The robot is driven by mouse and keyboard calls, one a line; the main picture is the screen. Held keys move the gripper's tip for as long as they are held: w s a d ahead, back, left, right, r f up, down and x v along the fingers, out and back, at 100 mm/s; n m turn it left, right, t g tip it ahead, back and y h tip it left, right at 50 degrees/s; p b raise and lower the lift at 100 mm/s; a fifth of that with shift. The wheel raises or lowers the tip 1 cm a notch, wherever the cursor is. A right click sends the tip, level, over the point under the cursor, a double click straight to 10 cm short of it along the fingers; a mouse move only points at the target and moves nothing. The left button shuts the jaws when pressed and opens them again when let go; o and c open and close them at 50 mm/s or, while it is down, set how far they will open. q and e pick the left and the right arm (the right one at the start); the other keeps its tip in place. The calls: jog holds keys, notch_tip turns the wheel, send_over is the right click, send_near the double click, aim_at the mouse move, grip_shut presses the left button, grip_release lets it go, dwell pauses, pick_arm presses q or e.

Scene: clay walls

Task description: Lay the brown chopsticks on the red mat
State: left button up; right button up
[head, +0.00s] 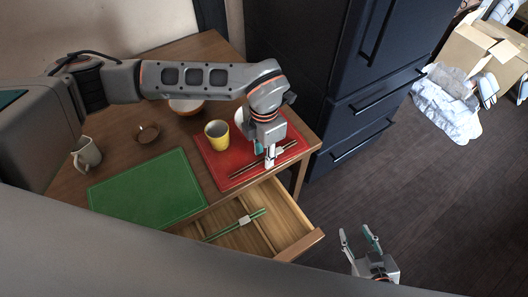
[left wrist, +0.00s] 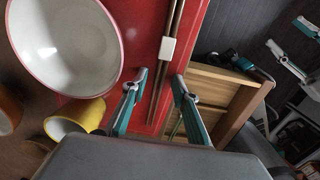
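The brown chopsticks (head: 244,172) lie on the red mat (head: 212,158), near its front edge. Whether the fingertips touch the mat I cannot tell. My right gripper (head: 361,236) is open and empty over the floor at the lower right.
The drawer (head: 292,218) is open, with green chopsticks (head: 222,231) inside. A yellow cup (head: 217,136) and a white bowl (left wrist: 65,45) are by or on the mat. A green mat (head: 145,190), a jug (head: 86,154) and a small brown dish (head: 147,133) are to the left.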

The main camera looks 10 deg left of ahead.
pick_arm(q)
jog(key=shift+r, duration=0.1)
notch_tip(320, 180, up, 12)
jog(key=shift+p, duration=0.4)
dwell(0.4)
